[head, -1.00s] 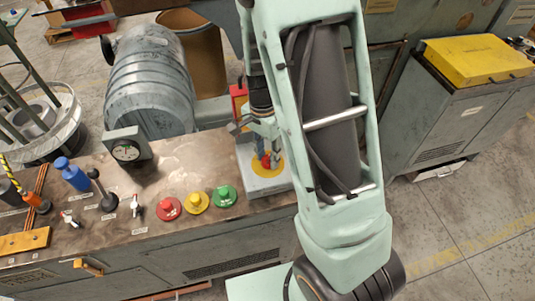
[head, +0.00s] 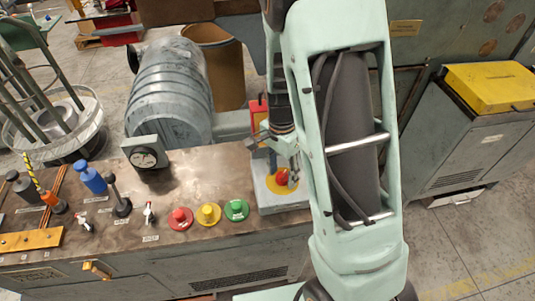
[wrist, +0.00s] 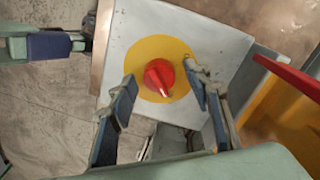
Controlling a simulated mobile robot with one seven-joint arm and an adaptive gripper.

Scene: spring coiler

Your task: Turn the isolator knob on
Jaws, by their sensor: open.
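The isolator knob (head: 282,177) is red and sits on a yellow disc on the light grey box at the bench's right end. In the wrist view the knob (wrist: 158,77) is near the centre, its raised grip pointing down and slightly right. My gripper (wrist: 160,84) is open and empty, with one finger to the left of the knob and one to the right. Both fingers look apart from the knob; I cannot tell how far above it the tips are. In the head view my gripper (head: 285,158) is just above the knob, partly hidden by my arm.
Red (head: 181,218), yellow (head: 208,214) and green (head: 236,209) buttons stand left of the grey box. A gauge (head: 147,155) and several levers are further left. A red and yellow part (wrist: 285,100) stands close to my gripper's right in the wrist view.

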